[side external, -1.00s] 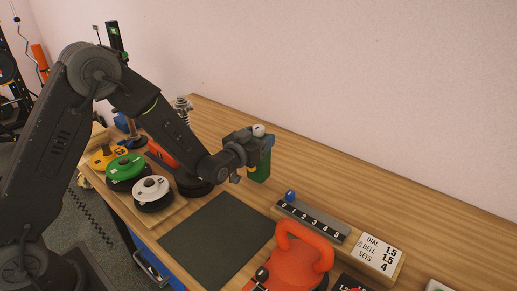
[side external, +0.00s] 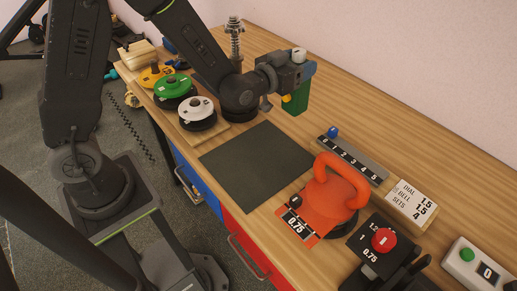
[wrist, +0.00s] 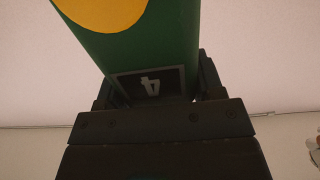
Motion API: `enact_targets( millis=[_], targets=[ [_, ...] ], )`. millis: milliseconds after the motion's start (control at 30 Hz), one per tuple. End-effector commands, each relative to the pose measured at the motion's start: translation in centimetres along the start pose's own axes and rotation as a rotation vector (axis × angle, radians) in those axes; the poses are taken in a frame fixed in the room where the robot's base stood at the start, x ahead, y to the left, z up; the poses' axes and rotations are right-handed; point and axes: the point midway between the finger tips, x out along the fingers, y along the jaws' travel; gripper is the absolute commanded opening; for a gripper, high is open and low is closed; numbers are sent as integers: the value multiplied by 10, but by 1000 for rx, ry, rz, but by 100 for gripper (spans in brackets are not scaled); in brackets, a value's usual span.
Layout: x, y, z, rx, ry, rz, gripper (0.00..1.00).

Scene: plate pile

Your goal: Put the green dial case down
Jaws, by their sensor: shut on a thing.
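The green dial case (side external: 296,104) is a tall green block with a yellow part on its left side. My gripper (side external: 300,78) is shut on it near its upper end, behind the dark mat. In the wrist view the case (wrist: 175,40) fills the upper middle, with a yellow disc (wrist: 105,10) and a dark label reading 4 (wrist: 150,84) close to the jaws. The case looks upright in the side view. I cannot tell whether its lower end touches the wooden table (side external: 420,150).
The dark mat (side external: 258,155) is bare. Yellow (side external: 155,74), green (side external: 173,86) and white (side external: 196,106) dials stand on a board at left. A numbered rail (side external: 352,158), an orange handled weight (side external: 335,195) and a sign block (side external: 411,203) stand at right. Table behind the rail is clear.

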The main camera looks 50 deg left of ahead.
Motion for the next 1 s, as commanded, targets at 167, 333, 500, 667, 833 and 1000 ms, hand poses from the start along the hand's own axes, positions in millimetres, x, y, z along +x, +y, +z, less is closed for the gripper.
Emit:
enact_targets(
  millis=[167,333,500,667,833,1000],
  targets=[
    [-38,57,-10,-2,1,8,4],
    [-65,83,-14,5,-8,0,4],
    [-77,91,-8,13,-17,-8,4],
    [-79,90,17,16,-21,-9,4],
    [-78,90,31,13,-16,-10,4],
    [-79,90,51,14,-20,-10,4]
  ],
)
